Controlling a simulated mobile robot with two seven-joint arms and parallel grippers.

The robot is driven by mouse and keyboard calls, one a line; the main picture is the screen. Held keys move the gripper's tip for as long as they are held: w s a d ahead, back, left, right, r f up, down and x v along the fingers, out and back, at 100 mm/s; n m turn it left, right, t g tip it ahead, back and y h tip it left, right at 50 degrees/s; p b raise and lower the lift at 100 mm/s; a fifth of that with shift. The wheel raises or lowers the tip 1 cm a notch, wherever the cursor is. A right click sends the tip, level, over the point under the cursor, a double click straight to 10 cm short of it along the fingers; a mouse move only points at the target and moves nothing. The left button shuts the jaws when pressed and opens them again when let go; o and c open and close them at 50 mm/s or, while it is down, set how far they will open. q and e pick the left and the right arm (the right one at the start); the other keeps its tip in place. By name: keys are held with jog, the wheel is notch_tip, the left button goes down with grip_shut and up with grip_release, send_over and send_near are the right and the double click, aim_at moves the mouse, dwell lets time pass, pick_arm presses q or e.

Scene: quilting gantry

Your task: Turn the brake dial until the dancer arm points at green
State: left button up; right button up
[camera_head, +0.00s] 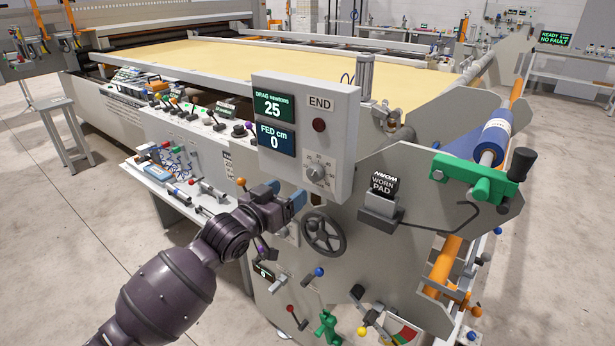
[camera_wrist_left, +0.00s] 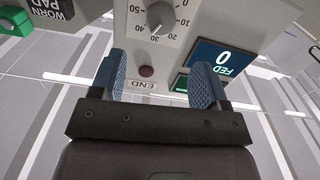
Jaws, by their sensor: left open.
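The brake dial (camera_head: 316,175) is a grey knob with a numbered scale on the front of the light grey control box. It also shows upside down at the top of the left wrist view (camera_wrist_left: 160,16). My left gripper (camera_head: 289,204) is open and empty, below and left of the dial and apart from it. In the left wrist view its blue fingers (camera_wrist_left: 160,75) stand apart, with the dial beyond them. A red and green scale (camera_head: 405,333) shows at the bottom edge, with a yellow-knobbed lever (camera_head: 372,327) beside it. I cannot tell for sure which part is the dancer arm.
The control box (camera_head: 343,120) has a drag display (camera_head: 273,107) reading 25, a fed display (camera_head: 276,138) reading 0 and a red button (camera_head: 319,125). A handwheel (camera_head: 323,232) sits below it. A worn pad (camera_head: 383,190) and green clamp (camera_head: 470,178) are at right.

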aim_at(312, 174)
pick_arm(q)
jog(key=x, duration=0.9)
jog(key=c, duration=0.9)
